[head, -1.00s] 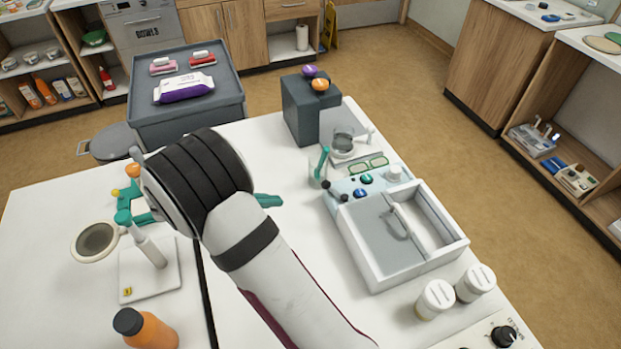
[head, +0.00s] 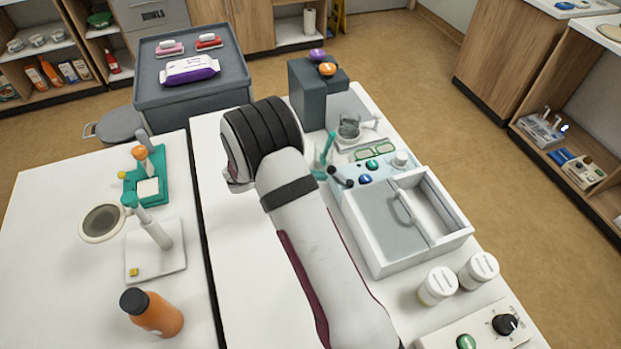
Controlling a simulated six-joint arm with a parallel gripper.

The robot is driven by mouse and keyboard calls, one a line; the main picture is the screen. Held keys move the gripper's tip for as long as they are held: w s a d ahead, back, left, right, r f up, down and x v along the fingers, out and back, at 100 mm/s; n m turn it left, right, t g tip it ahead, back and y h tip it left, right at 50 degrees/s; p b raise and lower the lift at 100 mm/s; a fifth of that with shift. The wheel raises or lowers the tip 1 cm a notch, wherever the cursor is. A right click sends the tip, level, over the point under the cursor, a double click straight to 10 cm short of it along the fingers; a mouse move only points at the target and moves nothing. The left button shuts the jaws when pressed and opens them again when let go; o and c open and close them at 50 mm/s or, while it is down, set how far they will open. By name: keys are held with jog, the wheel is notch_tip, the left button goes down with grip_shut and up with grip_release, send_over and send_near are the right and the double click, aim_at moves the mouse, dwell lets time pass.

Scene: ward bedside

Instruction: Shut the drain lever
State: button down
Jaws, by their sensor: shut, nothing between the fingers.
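The basin unit (head: 384,256) stands on the right table with a pale blue control panel at its back. A short dark lever (head: 341,178), which looks like the drain lever, sticks out at the panel's left end, tilted toward the upper left. My gripper (head: 320,173) shows only as a small teal tip right of my wrist, just left of the lever's knob. It is shut and empty. I cannot tell whether it touches the lever. The rest of the gripper is hidden behind my arm.
Two white-lidded jars (head: 437,285) stand in front of the basin. An orange bottle (head: 155,314) is on the left table.

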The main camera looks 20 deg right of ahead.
jog(key=shift+w+d+m+g, duration=0.2)
jog(key=shift+w+m+g, duration=0.15)
jog(key=shift+m+g, duration=0.2)
jog(key=shift+w, duration=0.1)
jog(key=shift+w+d, duration=1.05)
jog(key=shift+d, duration=0.15)
jog(key=shift+m, duration=0.25)
